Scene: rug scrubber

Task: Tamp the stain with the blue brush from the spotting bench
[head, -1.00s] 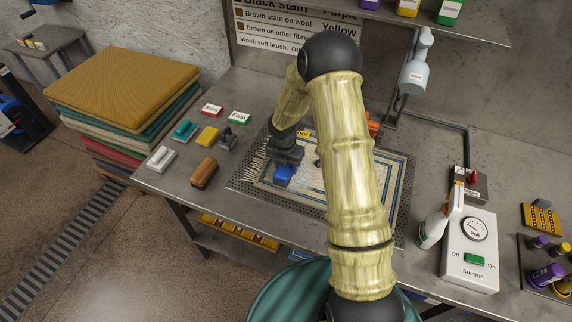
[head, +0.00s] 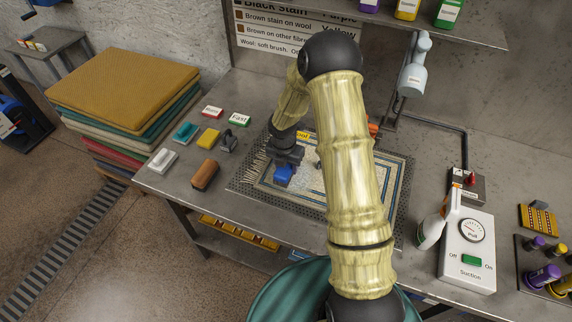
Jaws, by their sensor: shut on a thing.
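My gripper (head: 286,160) is shut on the blue brush (head: 284,175), holding it low over the left part of the small rug. I cannot tell whether the brush touches the rug. The rug (head: 268,194) is pale with a dark blue border and a fringed left edge, and lies on a perforated grey panel (head: 240,184) in the bench (head: 190,215). No stain shows clearly; the brush and my arm cover part of the rug.
Left of the rug lie a brown brush (head: 205,175), a white brush (head: 163,160), a teal brush (head: 185,132), a yellow block (head: 208,137) and a grey tool (head: 228,140). The suction box (head: 468,250) and a white bottle (head: 432,230) stand right. A jointed lamp-like head (head: 413,78) hangs behind.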

